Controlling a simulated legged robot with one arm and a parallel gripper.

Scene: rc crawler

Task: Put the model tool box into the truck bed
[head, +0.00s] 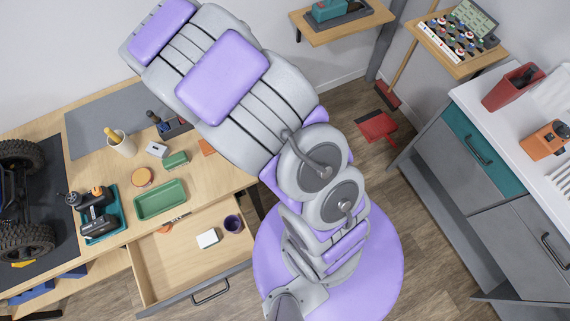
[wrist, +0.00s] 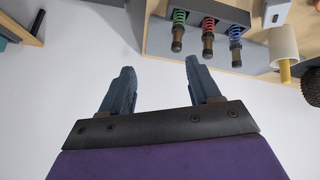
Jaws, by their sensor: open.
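The crawler truck (head: 22,210) stands at the left of the workbench, cut off by the frame edge. Its wheels and part of its side show; I cannot make out its bed. A small green box (head: 176,160) lies on the bench, and a teal box-like object (head: 329,9) sits on the wall shelf. I cannot tell for sure which is the model tool box. My gripper (wrist: 158,80) is open in the wrist view, with nothing between its fingers and pale wall behind. In the head view my arm hides it.
Spring shocks (wrist: 208,35) in a dark holder and a cup (wrist: 284,48) lie beyond the fingers. The bench also holds a green tray (head: 160,200) and a teal tray with a drill (head: 100,215). The drawer (head: 190,265) is open. A cabinet (head: 490,190) stands at right.

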